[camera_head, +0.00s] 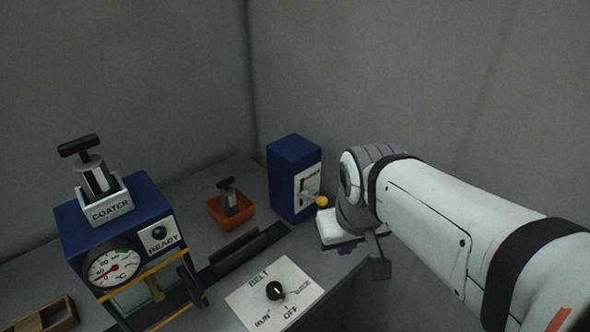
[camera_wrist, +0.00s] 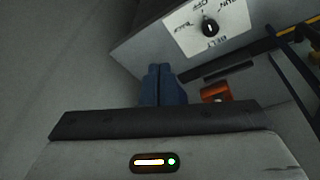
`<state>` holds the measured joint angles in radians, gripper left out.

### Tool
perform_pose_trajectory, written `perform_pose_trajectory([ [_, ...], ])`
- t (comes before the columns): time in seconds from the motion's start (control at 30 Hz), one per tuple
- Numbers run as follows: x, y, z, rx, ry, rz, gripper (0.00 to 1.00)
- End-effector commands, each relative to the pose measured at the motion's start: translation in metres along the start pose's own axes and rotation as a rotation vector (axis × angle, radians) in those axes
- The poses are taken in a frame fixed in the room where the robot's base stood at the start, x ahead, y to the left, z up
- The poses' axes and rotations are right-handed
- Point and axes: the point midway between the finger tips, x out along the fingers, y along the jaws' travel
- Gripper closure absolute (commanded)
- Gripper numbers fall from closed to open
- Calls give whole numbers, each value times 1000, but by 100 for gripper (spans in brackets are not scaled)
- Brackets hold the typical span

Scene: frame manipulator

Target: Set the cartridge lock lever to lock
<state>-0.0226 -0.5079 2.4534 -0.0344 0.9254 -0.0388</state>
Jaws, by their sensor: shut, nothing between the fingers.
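My gripper (camera_wrist: 161,72) shows in the wrist view as two blue fingers, shut together with nothing between them. My wrist is just right of this knob, apart or touching I cannot tell. A cartridge with a black T-handle (camera_head: 78,146) stands upright in the white COATER holder (camera_head: 110,208). No lock label is readable.
The blue coater machine (camera_head: 80,232) has a dial gauge (camera_head: 113,264) and a READY lamp (camera_head: 158,234). An orange tray (camera_head: 214,213) holds a second cartridge. The BELT panel (camera_head: 250,298) with a black knob lies in front. A wooden box (camera_head: 50,318) is front left.

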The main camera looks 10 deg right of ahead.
Motion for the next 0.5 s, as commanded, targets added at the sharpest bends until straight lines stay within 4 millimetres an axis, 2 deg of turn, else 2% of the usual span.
perform_pose_trajectory([
  [0.07, 6, 6, -20, -101, -26, 23, 100],
  [0.23, 19, -3, -84, -427, -104, 105, 100],
  [0.4, 40, -25, -152, -758, -188, 200, 100],
  [0.5, 53, -42, -185, -919, -233, 253, 100],
])
